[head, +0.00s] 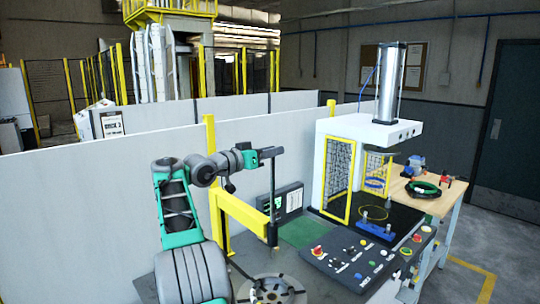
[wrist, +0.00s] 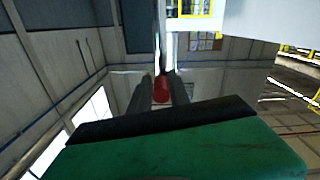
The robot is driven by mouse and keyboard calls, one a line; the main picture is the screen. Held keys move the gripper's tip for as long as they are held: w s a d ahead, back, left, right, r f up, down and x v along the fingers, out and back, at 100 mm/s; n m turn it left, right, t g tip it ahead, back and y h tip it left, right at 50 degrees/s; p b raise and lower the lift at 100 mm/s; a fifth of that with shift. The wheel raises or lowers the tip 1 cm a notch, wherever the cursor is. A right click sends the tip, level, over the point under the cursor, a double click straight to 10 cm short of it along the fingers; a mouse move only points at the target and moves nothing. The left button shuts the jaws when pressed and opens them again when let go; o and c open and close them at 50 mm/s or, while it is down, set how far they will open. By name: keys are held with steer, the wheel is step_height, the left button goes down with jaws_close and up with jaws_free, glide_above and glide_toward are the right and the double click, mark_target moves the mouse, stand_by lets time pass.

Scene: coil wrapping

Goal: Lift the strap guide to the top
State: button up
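My gripper (head: 268,151) is at the top of this rod, reaching in level from the left. In the wrist view its two dark fingers (wrist: 164,90) stand on both sides of a red handle (wrist: 161,92), which fills the gap between them. The handle is not seen in the head view.
A white press (head: 370,128) with yellow-framed mesh guards stands at right. A low white wall (head: 110,175) runs behind my arm.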

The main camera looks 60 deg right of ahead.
steer(key=shift+o, duration=1.4)
steer(key=shift+f, duration=0.1)
steer(key=shift+w+f, duration=0.1)
steer(key=shift+a, duration=0.1)
steer(key=shift+w+a+f, duration=0.1)
steer(key=shift+a, duration=0.25)
steer(key=b+v, duration=0.2)
steer(key=v, duration=0.5)
steer(key=shift+b, duration=0.35)
